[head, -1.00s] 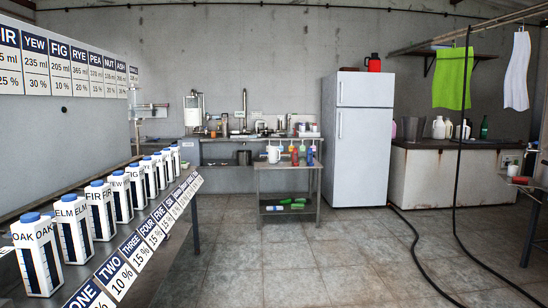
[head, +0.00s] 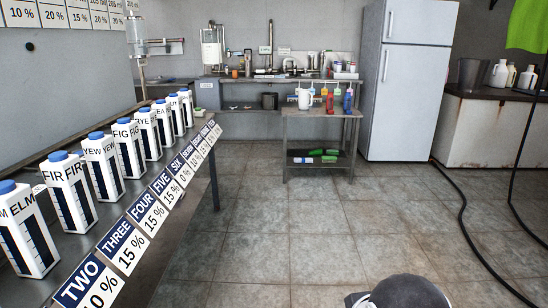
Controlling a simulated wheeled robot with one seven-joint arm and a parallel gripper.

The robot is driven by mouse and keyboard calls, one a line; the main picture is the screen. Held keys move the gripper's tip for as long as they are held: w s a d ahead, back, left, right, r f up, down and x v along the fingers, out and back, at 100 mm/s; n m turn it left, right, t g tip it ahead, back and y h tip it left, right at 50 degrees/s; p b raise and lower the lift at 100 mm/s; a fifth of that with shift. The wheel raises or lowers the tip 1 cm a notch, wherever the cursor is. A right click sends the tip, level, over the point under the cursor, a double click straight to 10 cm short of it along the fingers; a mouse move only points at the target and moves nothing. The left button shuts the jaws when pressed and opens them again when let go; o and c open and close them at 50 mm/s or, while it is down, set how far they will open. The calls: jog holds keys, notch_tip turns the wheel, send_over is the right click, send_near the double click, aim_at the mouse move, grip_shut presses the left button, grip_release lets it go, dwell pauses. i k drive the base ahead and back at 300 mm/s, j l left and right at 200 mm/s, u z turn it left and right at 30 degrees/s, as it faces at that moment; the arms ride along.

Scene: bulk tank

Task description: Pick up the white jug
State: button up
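A white jug (head: 304,98) stands upright on the top of the small metal table (head: 290,112) in the middle distance, left of the fridge. Several other white jug-like containers (head: 500,73) stand on the counter at the far right. A rounded dark grey part at the bottom edge of the head view looks like part of my arm. My gripper's fingers do not show.
A bench with several blue-capped white cartons (head: 70,190) runs along the left. Coloured bottles (head: 329,103) stand right of the jug. A black hose (head: 466,220) lies on the right floor. The middle floor (head: 300,220) is clear.

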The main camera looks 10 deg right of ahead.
aim_at(304, 95)
jog(key=i+l+z, duration=0.1)
jog(key=i, duration=0.5)
jog(key=i+l+z, duration=0.1)
jog(key=i, duration=0.5)
jog(key=i+z, duration=0.1)
jog(key=i, duration=0.5)
jog(key=i+z, duration=0.1)
jog(key=i, duration=0.5)
jog(key=i+z, duration=0.1)
jog(key=i, duration=0.5)
jog(key=i+j+z, duration=0.1)
jog(key=i, duration=0.5)
jog(key=i+j+z, duration=0.1)
jog(key=i, duration=0.5)
jog(key=i+j+z, duration=0.1)
jog(key=i+j, duration=0.25)
jog(key=i, duration=0.25)
